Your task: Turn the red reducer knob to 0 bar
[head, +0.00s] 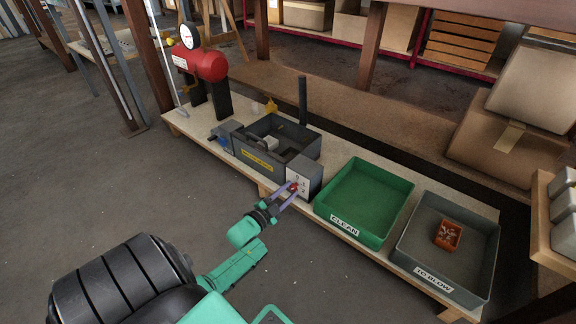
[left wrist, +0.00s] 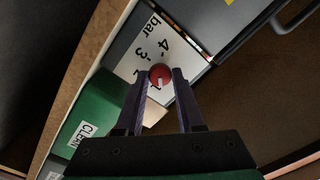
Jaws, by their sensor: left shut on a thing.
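A white pointer mark on the knob faces the 1 side. My left gripper (left wrist: 158,82) is shut on the knob, one finger on each side. In the head view the knob (head: 293,187) is small at the tip of my left gripper (head: 287,193), on the front of a grey box (head: 306,173). The 0 mark cannot be made out. My right gripper is not in view.
A grey tray (head: 246,147) with a yellow label adjoins the box on the left. A green CLEAN bin (head: 348,222) and a grey TO BLOW bin (head: 402,259) holding an orange container (head: 448,235) stand to the right. A red tank with a gauge (head: 205,64) stands at the far left.

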